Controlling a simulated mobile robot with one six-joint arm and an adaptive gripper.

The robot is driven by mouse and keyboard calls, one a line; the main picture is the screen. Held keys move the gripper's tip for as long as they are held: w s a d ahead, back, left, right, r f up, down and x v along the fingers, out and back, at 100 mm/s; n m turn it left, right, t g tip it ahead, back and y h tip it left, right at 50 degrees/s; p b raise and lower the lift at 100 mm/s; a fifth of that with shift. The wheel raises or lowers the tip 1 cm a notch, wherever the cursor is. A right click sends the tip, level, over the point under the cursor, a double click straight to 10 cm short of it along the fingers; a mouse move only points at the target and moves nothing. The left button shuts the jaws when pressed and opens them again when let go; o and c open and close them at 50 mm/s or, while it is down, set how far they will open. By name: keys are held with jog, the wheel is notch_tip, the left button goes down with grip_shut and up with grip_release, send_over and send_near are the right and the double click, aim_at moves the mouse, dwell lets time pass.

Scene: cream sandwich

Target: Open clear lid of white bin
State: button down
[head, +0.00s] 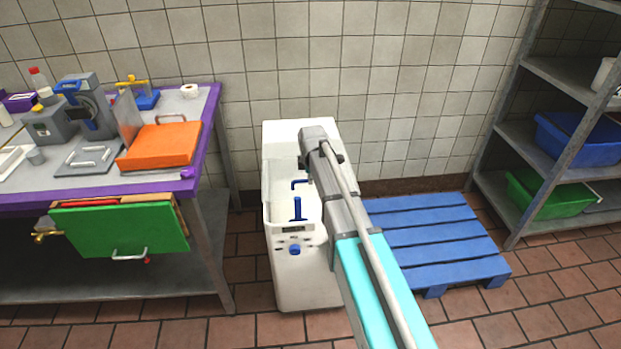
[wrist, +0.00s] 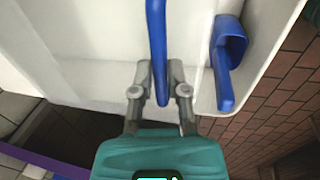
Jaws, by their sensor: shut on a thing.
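The white bin (head: 282,268) stands on the floor against the tiled wall, with a blue knob and a small display on its front. Its clear lid is hard to make out, and I cannot tell how far it is raised. A thin blue handle (head: 299,184) shows over the bin in the head view. In the wrist view my gripper (wrist: 159,78) is shut on this blue handle (wrist: 156,30), one finger on each side. My arm hides the fingers and the bin's right side in the head view.
A blue scoop (wrist: 229,50) is beside the handle, against the white bin. A blue pallet (head: 430,232) lies right, before a grey shelf (head: 510,165). Floor in front is clear.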

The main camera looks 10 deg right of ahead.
jog(key=w, duration=1.5)
jog(key=shift+w, duration=0.2)
jog(key=c, duration=0.7)
grip_release()
jog(key=shift+o, duration=0.2)
